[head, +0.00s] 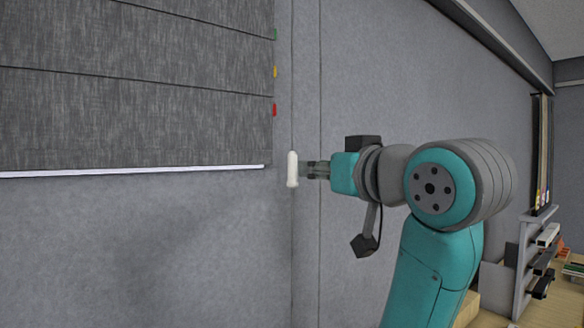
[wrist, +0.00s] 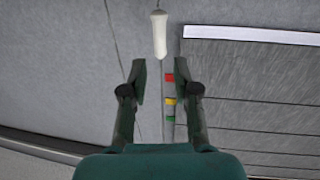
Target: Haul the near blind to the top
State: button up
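The near blind (head: 140,95) is dark grey cloth in wide folds, hanging at the upper left with a pale bottom bar (head: 130,172). It also shows in the wrist view (wrist: 255,85), where the picture looks upside down. A white cord pull (head: 292,170) hangs right of the blind; it also shows in the wrist view (wrist: 160,36). My gripper (head: 312,169) is just right of the pull in the head view. In the wrist view my gripper (wrist: 161,68) is open, with the pull beyond the fingertips, roughly centred between them. Whether they touch is unclear.
Green, yellow and red marks (head: 275,72) run down the blind's right edge; the bottom bar is below the red one. Another blind (head: 541,150) is far right, above a shelf rack (head: 530,262). The wall below the near blind is clear.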

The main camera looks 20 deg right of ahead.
aim_at(294, 167)
jog(key=w, duration=0.3)
jog(key=w+a, duration=0.1)
jog(key=w, duration=0.5)
jog(key=shift+w+a, duration=0.3)
grip_shut()
